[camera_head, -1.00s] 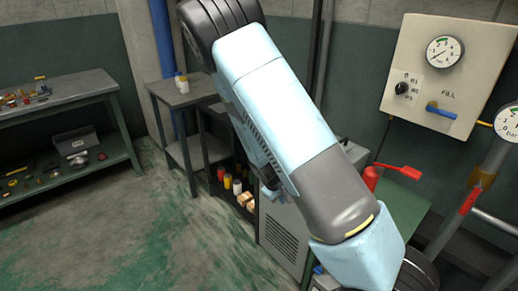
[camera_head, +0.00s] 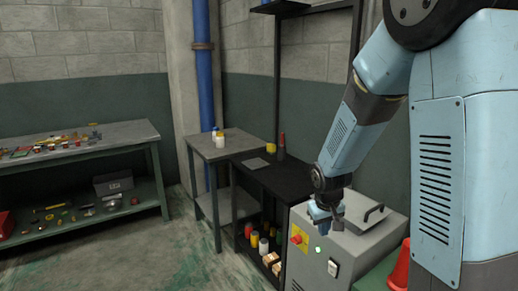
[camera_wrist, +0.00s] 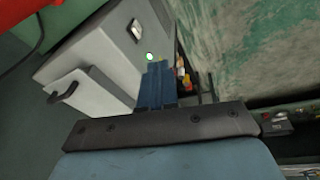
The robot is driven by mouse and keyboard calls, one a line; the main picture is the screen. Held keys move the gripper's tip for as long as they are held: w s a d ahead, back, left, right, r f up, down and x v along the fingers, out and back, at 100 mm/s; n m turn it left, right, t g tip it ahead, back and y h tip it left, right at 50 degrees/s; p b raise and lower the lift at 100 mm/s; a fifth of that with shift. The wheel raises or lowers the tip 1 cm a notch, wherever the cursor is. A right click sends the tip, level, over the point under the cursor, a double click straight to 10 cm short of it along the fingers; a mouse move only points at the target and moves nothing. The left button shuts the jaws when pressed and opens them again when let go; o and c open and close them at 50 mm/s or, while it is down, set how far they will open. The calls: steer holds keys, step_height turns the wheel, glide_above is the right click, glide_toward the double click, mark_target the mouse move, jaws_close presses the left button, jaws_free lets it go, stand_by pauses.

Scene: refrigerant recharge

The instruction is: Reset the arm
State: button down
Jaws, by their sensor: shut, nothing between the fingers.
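My arm comes in from the upper right in the head view and is bent, with its forearm pointing down and to the left. My gripper (camera_head: 327,215) hangs in front of the upper part of a grey machine cabinet (camera_head: 345,245). In the wrist view my gripper (camera_wrist: 157,68) shows its blue fingers together and empty. The cabinet (camera_wrist: 95,65) lies to the left of the fingers there. I cannot tell how far the fingertips are from the cabinet.
The cabinet has a handled lid (camera_head: 375,215), a red knob (camera_head: 296,238) and a green light. A dark shelf unit (camera_head: 262,180) holds bottles and boxes. A workbench (camera_head: 85,145) stands left. A red cone-like object (camera_head: 400,268) is at right. The floor between is open.

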steer(key=s+d+r+m+t, duration=0.1)
steer(key=s+d+r, duration=0.1)
steer(key=s+r, duration=0.8)
steer(key=s+d+r+m+t, duration=0.2)
steer(key=s+r, duration=0.9)
steer(key=r, duration=0.2)
steer(key=shift+d+r+y, duration=0.15)
steer(key=shift+y, duration=0.25)
steer(key=shift+s, duration=0.1)
